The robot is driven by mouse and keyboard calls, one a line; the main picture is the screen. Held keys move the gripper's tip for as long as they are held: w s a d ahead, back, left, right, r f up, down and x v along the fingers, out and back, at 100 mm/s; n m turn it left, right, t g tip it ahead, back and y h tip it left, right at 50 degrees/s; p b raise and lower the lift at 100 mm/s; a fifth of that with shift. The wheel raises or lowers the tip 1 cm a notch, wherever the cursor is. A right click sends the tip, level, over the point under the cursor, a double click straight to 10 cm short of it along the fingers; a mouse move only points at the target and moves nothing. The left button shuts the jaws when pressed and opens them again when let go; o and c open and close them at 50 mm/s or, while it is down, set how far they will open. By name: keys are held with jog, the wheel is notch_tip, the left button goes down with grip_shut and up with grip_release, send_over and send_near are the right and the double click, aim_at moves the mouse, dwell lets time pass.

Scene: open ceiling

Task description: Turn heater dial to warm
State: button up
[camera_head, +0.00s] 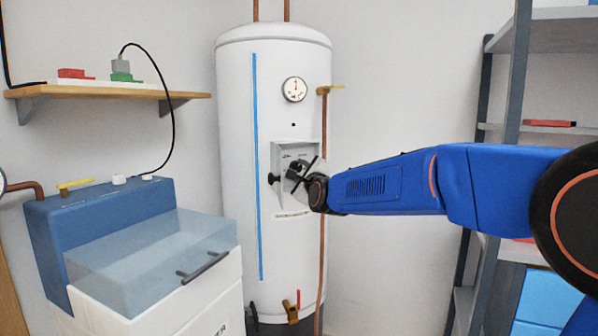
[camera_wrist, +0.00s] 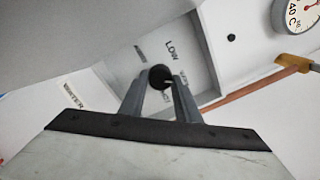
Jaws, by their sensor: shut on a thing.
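The white water heater tank (camera_head: 235,120) stands upright in the middle of the head view. A grey control panel (camera_head: 281,152) is on its front, partly hidden by my gripper. In the wrist view the heater dial (camera_wrist: 160,75) is a small round black knob with a pale mark on the grey panel. The word LOW is printed beside it; other print is too small or covered to read. My gripper (camera_wrist: 159,88) is shut on the dial, one finger on each side.
A round gauge (camera_head: 294,89) is above. A blue-lidded unit (camera_head: 100,215) stands left; shelving (camera_head: 490,140) stands right.

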jog(key=shift+f, duration=0.1)
jog(key=o, duration=1)
jog(key=shift+o, duration=0.2)
jog(key=r+v, duration=0.1)
jog(key=v, duration=1.6)
jog(key=shift+s+f, duration=0.2)
jog(key=shift+f, duration=0.25)
jog(key=shift+w+d, duration=0.1)
jog(key=shift+d, duration=0.05)
